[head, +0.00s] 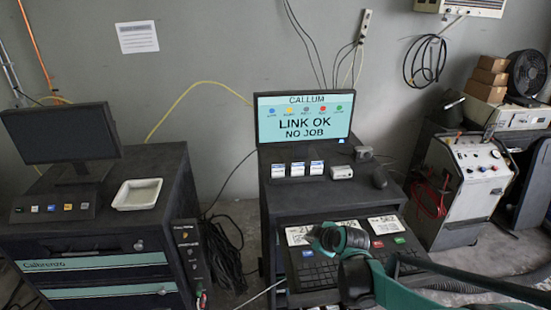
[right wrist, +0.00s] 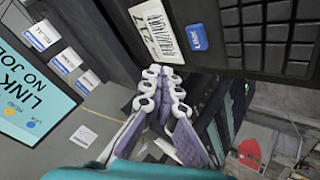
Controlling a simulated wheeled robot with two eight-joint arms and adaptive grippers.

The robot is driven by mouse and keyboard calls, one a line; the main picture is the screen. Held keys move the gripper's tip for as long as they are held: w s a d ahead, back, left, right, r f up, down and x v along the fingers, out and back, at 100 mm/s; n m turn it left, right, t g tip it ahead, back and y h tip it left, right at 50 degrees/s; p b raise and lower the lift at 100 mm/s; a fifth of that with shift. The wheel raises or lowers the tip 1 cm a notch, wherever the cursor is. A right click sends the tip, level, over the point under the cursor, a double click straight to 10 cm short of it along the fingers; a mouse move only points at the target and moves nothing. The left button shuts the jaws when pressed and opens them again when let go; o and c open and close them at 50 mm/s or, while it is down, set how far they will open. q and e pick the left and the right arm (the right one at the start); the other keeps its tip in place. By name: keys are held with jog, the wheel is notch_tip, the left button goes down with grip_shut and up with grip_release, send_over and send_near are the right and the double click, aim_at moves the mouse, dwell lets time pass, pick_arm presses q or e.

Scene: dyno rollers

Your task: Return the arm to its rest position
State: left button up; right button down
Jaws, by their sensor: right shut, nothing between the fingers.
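My right arm (head: 365,275) comes in from the lower right of the head view, teal and dark grey. It reaches over the open keyboard drawer (head: 325,272) of the middle cabinet. In the right wrist view my right gripper (right wrist: 163,82) has its pale, purple-padded fingers together, with nothing between them. The blue LINK key (right wrist: 197,37) and a white label (right wrist: 158,32) lie just beyond the fingertips in that view, with a visible gap. In the head view the arm's wrist covers part of the drawer. My left gripper is not in view.
A monitor (head: 305,120) reading "LINK OK / NO JOB" stands on the middle cabinet. A left cabinet (head: 100,245) carries a dark monitor (head: 62,135) and a white tray (head: 137,193). A wheeled grey machine (head: 470,180) stands at the right. Cables lie on the floor between the cabinets.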

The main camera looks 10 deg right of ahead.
jog(key=s+r+m+g+h, duration=0.25)
jog(key=s+m, duration=0.85)
jog(key=s, duration=1.3)
notch_tip(320, 180, down, 16)
jog(key=s+b, duration=0.1)
jog(key=b, duration=1.6)
jog(key=shift+m+t, duration=0.3)
jog(key=shift+t, duration=0.05)
